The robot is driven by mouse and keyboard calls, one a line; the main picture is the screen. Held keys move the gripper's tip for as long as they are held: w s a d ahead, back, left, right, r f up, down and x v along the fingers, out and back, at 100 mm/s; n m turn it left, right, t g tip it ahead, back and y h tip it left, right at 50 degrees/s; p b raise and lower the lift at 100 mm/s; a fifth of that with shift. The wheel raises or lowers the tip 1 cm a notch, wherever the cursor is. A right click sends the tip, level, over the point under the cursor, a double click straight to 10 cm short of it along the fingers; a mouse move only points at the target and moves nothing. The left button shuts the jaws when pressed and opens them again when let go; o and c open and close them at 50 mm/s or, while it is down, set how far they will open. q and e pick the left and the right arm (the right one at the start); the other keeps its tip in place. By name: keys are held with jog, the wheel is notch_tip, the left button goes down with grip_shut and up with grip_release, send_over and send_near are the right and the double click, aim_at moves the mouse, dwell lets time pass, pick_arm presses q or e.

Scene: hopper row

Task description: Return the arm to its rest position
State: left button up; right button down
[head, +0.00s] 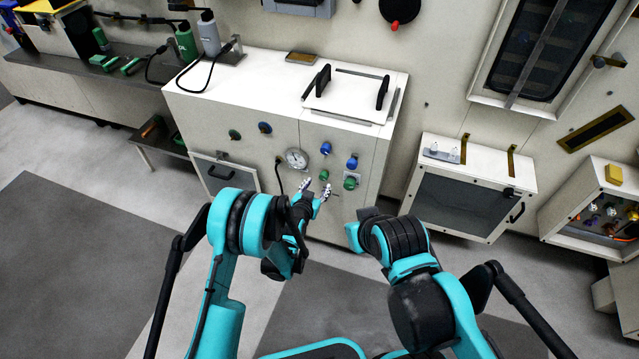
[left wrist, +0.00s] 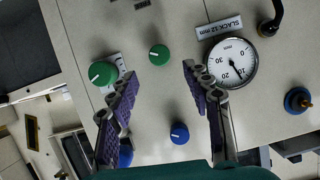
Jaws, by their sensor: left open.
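My left gripper (head: 317,188) is open in front of the white cabinet's front panel. In the left wrist view its two purple-padded fingers (left wrist: 160,73) stand apart with nothing held between them. Past them are two green knobs (left wrist: 103,73) (left wrist: 159,54), a blue knob (left wrist: 179,133) and a round gauge (left wrist: 232,62) with a label reading "SLACK 12 mm". I cannot tell whether a fingertip touches the panel. My right arm (head: 395,240) is folded at the lower middle of the head view; its gripper cannot be made out.
The white cabinet (head: 230,100) stands ahead, with a black-handled lid (head: 340,95) on top. A dark-fronted box (head: 465,200) is on the wall to the right, and an open box of small parts (head: 600,215) is beyond it. Grey floor (head: 80,260) is clear at left.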

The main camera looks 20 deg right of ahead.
dwell(0.7)
pick_arm(q)
jog(key=s+a+r+n+g+y, duration=0.1)
jog(key=s+a+r+n+y, duration=0.15)
jog(key=a+r, duration=0.7)
jog(key=s+a+r+n+g+y, duration=0.1)
jog(key=s+a+r, duration=0.2)
jog(key=a+r, duration=0.7)
jog(key=s+a+r+n+g+y, duration=0.1)
jog(key=s+a+r+n+y, duration=0.1)
jog(key=s+a, duration=0.6)
jog(key=s+a+r+n+g+y, duration=0.1)
jog(key=s+a, duration=0.6)
jog(key=s, duration=1)
jog(key=shift+s+a+r+n+g+y, duration=0.3)
jog(key=shift+s+a+r+n+y, duration=0.1)
jog(key=shift+r+n, duration=0.2)
jog(key=shift+d, duration=0.1)
